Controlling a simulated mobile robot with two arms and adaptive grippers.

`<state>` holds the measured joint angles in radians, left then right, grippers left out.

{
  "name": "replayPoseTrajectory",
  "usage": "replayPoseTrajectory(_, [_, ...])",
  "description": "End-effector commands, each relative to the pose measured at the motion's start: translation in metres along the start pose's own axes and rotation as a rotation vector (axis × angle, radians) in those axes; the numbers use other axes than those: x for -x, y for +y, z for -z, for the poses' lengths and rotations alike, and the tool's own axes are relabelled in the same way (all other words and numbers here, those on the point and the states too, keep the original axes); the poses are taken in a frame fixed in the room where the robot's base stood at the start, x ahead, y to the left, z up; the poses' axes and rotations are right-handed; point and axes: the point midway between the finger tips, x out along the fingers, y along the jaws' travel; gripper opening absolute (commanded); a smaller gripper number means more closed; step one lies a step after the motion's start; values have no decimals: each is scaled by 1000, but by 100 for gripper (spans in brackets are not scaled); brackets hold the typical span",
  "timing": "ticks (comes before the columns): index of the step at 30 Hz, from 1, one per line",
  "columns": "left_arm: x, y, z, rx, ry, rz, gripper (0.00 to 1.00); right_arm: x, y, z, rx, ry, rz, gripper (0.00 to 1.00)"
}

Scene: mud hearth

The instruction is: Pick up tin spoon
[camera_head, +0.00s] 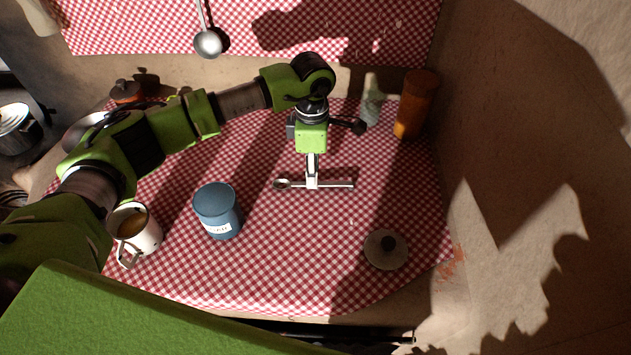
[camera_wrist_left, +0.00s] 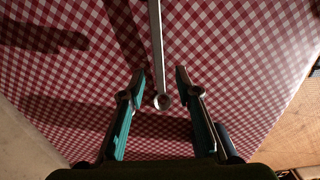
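The tin spoon (camera_head: 337,185) lies on the red checked cloth (camera_head: 265,255), its bowl to the left and handle to the right. My left gripper (camera_head: 312,186) points down over its middle in the head view. In the left wrist view, the spoon (camera_wrist_left: 156,40) runs from the top edge to a rounded end between the two fingers of the left gripper (camera_wrist_left: 159,74). The fingers stand apart, one on each side, with gaps to the spoon. Whether the fingertips touch the cloth is unclear. My right gripper is not in view.
A blue tin (camera_head: 218,212) and a white mug (camera_head: 135,232) stand left of the spoon. A lid with a dark knob (camera_head: 386,251) lies at front right. An orange jar (camera_head: 415,104) and small bottle (camera_head: 371,108) stand behind. A ladle (camera_head: 208,43) hangs at the back.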

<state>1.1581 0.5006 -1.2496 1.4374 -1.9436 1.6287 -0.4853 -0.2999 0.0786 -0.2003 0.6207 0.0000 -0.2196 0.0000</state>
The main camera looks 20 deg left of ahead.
Motion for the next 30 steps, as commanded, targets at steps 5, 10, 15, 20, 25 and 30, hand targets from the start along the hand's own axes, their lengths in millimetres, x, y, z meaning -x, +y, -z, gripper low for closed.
replayPoseTrajectory(5, [-26,0,0,1,1,4,31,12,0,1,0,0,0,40])
replayPoseTrajectory(10, [-37,1,1,1,1,1,31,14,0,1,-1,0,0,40])
replayPoseTrajectory(15, [-38,2,1,0,0,0,31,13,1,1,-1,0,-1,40])
replayPoseTrajectory(20, [-38,1,1,0,1,1,0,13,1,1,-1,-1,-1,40])
replayPoseTrajectory(25, [-37,1,0,0,0,1,0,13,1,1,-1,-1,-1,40])
replayPoseTrajectory(30, [-37,2,0,0,0,0,0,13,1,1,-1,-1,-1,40])
